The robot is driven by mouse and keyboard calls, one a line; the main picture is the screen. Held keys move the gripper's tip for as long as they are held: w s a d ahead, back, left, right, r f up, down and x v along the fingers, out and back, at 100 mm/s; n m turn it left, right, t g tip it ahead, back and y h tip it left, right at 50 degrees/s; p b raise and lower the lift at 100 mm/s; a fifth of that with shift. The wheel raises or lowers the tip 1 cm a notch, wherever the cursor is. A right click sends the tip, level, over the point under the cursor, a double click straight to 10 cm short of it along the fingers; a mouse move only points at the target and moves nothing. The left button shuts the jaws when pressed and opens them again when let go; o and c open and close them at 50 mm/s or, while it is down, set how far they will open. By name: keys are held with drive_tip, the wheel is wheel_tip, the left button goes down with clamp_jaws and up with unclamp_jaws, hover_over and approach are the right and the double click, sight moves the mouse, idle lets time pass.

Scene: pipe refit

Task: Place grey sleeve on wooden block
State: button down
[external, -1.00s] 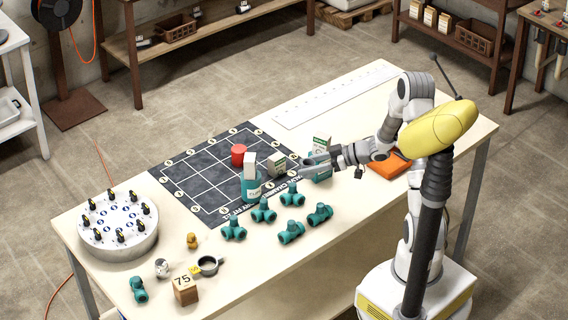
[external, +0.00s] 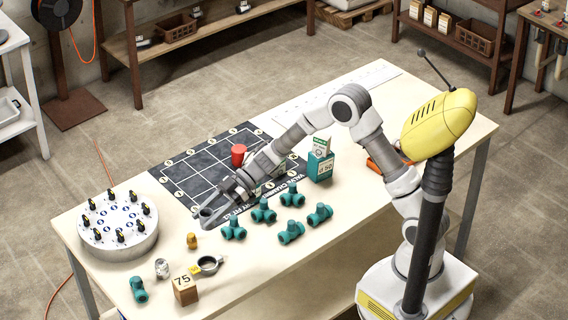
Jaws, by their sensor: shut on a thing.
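My gripper (external: 222,208) hangs over the front-left edge of the dark grid mat and points left and down. It is shut on a small grey piece at its tip, which looks like the grey sleeve (external: 207,215); its outline blends with the grey fingers. The wooden block (external: 185,291), marked 75, stands near the table's front-left edge, apart from my gripper and below it in the picture.
A dark ring with a yellow tag (external: 209,264) lies beside the block. A silvery piece (external: 162,268), a brass fitting (external: 191,241) and several teal fittings (external: 264,210) stand around. A round white fixture (external: 118,225) is at left. A teal holder with a carton (external: 320,165) stands right.

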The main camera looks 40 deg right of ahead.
drive_tip(key=b, duration=0.2)
hover_over(183, 281)
wheel_tip(183, 281, down, 7)
drive_tip(key=shift+d+r, duration=0.1)
drive_tip(key=shift+f, duration=2)
drive_tip(key=shift+f, duration=0.2)
drive_tip(key=shift+c, duration=1.4)
unclamp_jaws()
drive_tip(key=shift+r, duration=0.15)
drive_tip(key=shift+d+r, duration=0.1)
drive_tip(key=shift+r, duration=0.05)
drive_tip(key=v, duration=1.1)
drive_tip(key=shift+d+p, duration=0.3)
drive_tip(key=shift+p, duration=0.1)
drive_tip(key=shift+r, duration=0.2)
